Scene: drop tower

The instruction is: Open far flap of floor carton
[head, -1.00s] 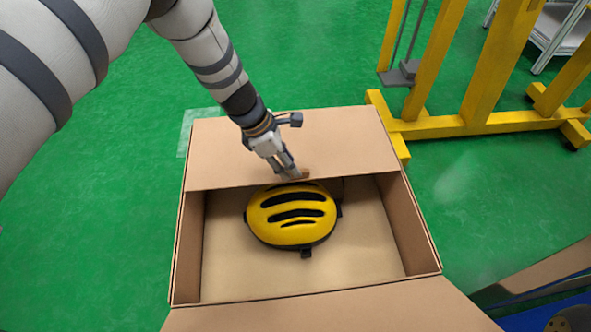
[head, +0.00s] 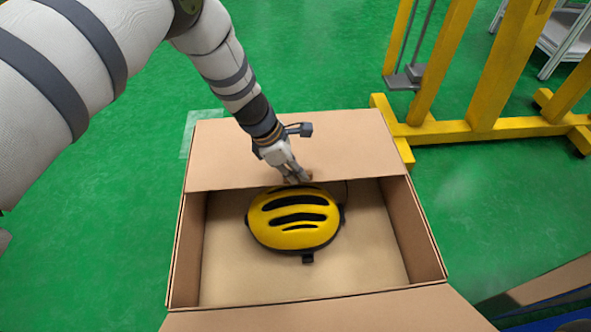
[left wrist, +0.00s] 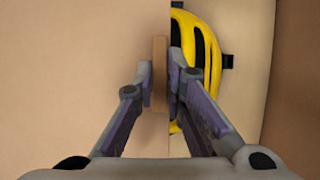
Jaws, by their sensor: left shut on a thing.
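The open-topped floor carton (head: 189,250) stands on the green floor. Its far flap (head: 345,140) lies flat over the far part of the opening. A small brown tab (left wrist: 160,75) sits at the flap's free edge. My left gripper (head: 298,176) is at that edge, with its fingers shut on the tab; in the left wrist view the fingers (left wrist: 160,90) lie on both sides of it. A yellow helmet (head: 292,204) with black slots lies inside the carton, just in front of the flap edge. My right gripper is not in view.
The near flap (head: 340,312) is folded outward. A yellow steel frame (head: 480,125) stands on the floor behind and to the right. Green floor (head: 100,190) is clear to the carton's left. Part of another brown and blue object (head: 550,290) shows at lower right.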

